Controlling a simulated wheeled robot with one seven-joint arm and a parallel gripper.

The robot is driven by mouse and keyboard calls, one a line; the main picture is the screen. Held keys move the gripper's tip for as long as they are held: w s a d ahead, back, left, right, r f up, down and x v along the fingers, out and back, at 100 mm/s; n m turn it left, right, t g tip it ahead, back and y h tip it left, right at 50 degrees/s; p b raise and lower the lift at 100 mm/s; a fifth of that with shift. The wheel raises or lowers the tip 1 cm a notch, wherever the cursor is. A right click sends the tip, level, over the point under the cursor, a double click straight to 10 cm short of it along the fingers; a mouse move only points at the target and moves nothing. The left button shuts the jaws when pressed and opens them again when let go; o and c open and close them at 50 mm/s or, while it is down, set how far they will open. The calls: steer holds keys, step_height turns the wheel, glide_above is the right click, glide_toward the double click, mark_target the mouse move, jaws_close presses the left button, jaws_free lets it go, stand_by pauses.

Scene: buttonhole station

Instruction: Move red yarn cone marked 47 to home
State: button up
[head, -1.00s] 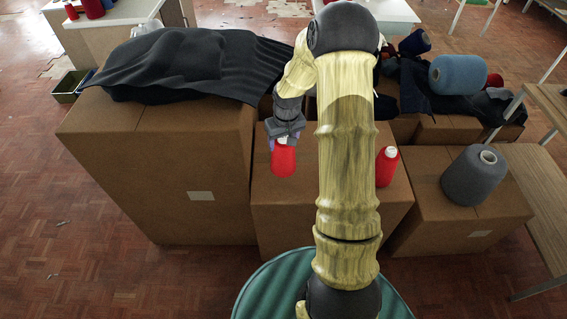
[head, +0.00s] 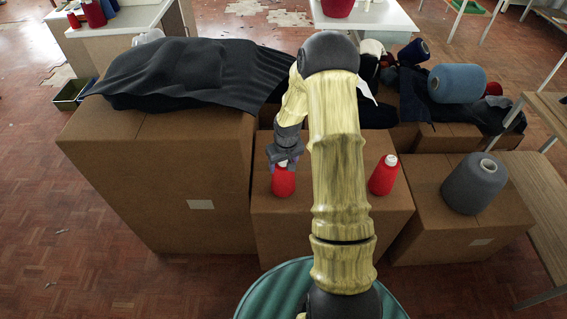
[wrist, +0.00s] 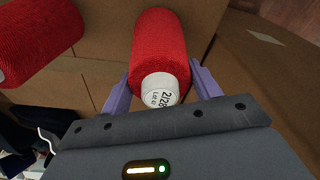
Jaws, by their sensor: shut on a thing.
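My gripper (head: 284,166) is shut on a red yarn cone (head: 283,182) with a white top, held upright over the middle cardboard box. In the wrist view the same cone (wrist: 160,45) lies between the purple fingers of my gripper (wrist: 160,88). Small print shows on its white cap, but I cannot read a 47 there. I cannot tell whether its base touches the box. A second red cone (head: 384,175) with a white top stands on the same box, right of my arm; a red cone (wrist: 35,45) also shows at the wrist view's upper left.
The middle box (head: 300,225) stands between a taller box (head: 160,180) under dark cloth (head: 190,75) and a right box (head: 450,235) with a grey cone (head: 474,185). A blue cone (head: 458,83) lies on dark cloth behind. A wooden bench (head: 545,190) stands at right.

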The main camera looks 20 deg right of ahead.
steer(key=shift+f, duration=0.1)
steer(key=o, duration=1.6)
step_height(320, 180, up, 12)
steer(key=s, duration=0.1)
steer(key=shift+s+p, duration=0.3)
steer(key=shift+s, duration=0.1)
